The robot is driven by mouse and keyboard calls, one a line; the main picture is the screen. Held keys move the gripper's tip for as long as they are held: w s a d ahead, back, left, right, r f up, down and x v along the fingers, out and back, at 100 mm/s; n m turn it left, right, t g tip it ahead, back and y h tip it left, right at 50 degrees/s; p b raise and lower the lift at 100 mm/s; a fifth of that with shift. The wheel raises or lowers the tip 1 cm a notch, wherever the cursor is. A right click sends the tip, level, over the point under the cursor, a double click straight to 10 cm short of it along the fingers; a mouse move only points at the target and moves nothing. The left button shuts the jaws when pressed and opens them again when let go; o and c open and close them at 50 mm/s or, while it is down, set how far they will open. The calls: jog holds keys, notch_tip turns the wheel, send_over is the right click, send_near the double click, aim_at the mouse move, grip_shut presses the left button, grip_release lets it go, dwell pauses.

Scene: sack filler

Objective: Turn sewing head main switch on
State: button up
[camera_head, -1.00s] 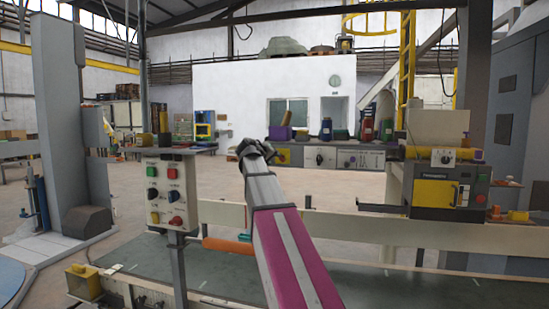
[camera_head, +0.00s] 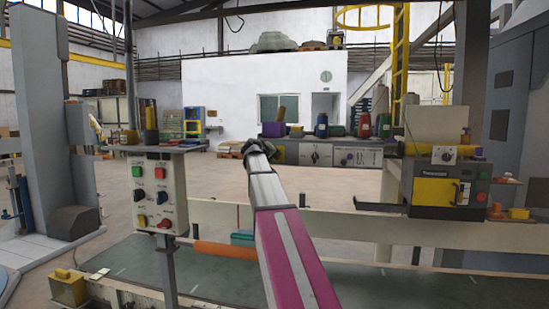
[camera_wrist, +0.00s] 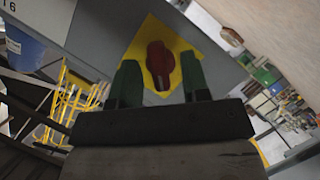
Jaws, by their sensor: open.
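A red rotary switch knob (camera_wrist: 160,66) on a yellow square plate (camera_wrist: 180,44) is fixed to a grey panel (camera_wrist: 105,32) in the wrist view. My gripper (camera_wrist: 159,61) is open, with its two green fingers apart and one on each side of the knob in the picture. Whether they touch the knob cannot be told. In the head view my gripper (camera_head: 258,147) is at the far end of my magenta and grey arm, small and dark. I cannot make out this switch in the head view.
A control box (camera_head: 157,193) with several buttons and knobs stands on a post at left. A grey and yellow machine (camera_head: 446,188) stands at right. A pale rail (camera_head: 330,226) crosses behind my arm. Open floor (camera_head: 320,188) lies beyond it.

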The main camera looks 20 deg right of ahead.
jog(key=shift+w+d+f, duration=0.2)
jog(key=shift+w+d, duration=0.2)
jog(key=shift+d, duration=0.05)
jog(key=c, duration=0.6)
